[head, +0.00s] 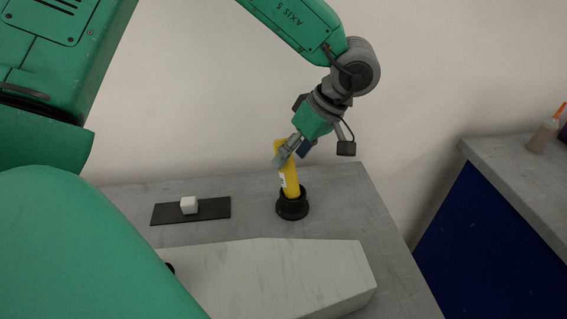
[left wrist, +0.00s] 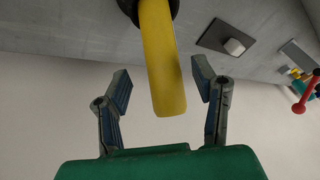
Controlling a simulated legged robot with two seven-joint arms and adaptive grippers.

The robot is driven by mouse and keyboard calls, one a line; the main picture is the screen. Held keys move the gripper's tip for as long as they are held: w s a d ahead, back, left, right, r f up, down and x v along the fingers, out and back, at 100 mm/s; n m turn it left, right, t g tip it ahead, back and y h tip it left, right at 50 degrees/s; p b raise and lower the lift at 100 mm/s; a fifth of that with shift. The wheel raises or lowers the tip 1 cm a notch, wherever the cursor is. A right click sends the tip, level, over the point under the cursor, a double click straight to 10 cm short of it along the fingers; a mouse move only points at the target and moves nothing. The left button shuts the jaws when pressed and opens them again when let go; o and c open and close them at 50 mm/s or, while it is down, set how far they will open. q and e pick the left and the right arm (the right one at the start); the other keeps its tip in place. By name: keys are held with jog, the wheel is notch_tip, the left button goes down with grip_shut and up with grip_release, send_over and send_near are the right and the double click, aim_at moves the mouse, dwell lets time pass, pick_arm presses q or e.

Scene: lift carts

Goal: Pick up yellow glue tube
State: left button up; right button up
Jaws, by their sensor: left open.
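The yellow glue tube (head: 290,180) stands in a round black holder (head: 292,207) on the grey table, leaning slightly. My left gripper (head: 286,150) is at the upper end of the tube in the head view. In the left wrist view the tube (left wrist: 162,60) reaches down between the two spread fingers of my left gripper (left wrist: 162,92), with a gap on each side. The gripper is open and holds nothing. The holder (left wrist: 148,8) shows only in part at the top of that view. My right gripper is not in view.
A black plate (head: 213,210) with a white cube (head: 189,205) lies left of the holder. A pale marbled block (head: 270,275) lies in front. At right, a blue cabinet with a grey top (head: 505,160) carries an orange-tipped bottle (head: 545,132). A wall stands behind.

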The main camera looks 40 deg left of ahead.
aim_at(294, 172)
pick_arm(q)
jog(key=shift+b+x, duration=0.35)
jog(key=shift+x, duration=0.75)
jog(key=shift+s+d+f+y, duration=0.15)
jog(key=shift+d+f, duration=0.2)
jog(key=shift+d, duration=0.15)
jog(key=shift+s+d+f+y, duration=0.15)
jog(key=shift+d+f, duration=0.2)
jog(key=shift+d, duration=0.2)
jog(key=shift+d+r, duration=0.1)
jog(key=shift+a, duration=0.65)
jog(key=c, duration=0.9)
jog(key=shift+a+f, duration=0.25)
jog(key=shift+a, duration=0.1)
grip_shut()
jog(key=shift+a, duration=0.2)
jog(key=shift+d, duration=0.4)
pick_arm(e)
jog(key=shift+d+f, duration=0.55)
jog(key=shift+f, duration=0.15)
